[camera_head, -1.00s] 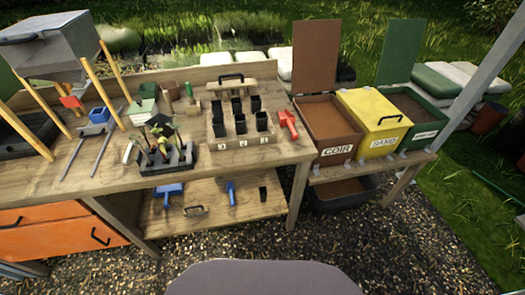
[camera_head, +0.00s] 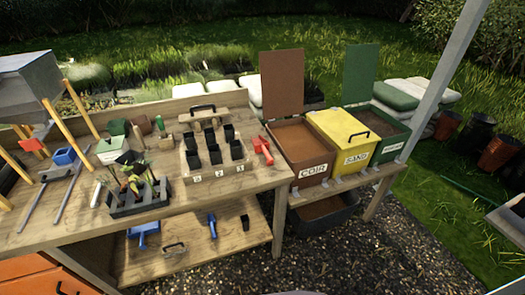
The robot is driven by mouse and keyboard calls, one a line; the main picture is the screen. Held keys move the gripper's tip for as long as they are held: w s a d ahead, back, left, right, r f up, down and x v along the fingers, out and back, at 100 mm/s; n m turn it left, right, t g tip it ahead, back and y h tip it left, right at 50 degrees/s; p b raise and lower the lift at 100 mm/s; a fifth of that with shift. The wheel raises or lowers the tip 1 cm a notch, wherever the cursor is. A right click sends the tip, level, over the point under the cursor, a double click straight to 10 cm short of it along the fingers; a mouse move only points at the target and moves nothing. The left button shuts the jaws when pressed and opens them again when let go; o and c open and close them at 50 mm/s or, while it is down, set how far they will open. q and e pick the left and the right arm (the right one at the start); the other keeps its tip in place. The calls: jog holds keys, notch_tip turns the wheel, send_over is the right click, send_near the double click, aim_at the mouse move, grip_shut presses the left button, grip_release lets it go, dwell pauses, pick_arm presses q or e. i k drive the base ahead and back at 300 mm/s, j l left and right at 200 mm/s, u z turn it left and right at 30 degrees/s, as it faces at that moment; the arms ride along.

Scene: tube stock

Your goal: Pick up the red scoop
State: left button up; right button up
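The red scoop (camera_head: 263,149) lies on the wooden bench top near its right end. It is just right of the tray of black pots (camera_head: 192,172) and left of the brown COIR bin. Nothing covers it, and no gripper is near it. Neither my left nor my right gripper is in view.
The COIR bin (camera_head: 325,169) and the green bin (camera_head: 394,143) have raised lids; the yellow SAND bin (camera_head: 352,160) is closed. A black seedling tray (camera_head: 139,207) stands left. Blue tools (camera_head: 212,224) lie on the lower shelf. Gravel (camera_head: 370,258) in front is clear.

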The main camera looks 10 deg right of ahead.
aim_at(262, 148)
jog(key=i+l+u, duration=0.15)
jog(key=l+u, duration=0.35)
jog(key=l, duration=0.35)
jog(key=l+u, duration=0.45)
jog(key=l, duration=0.35)
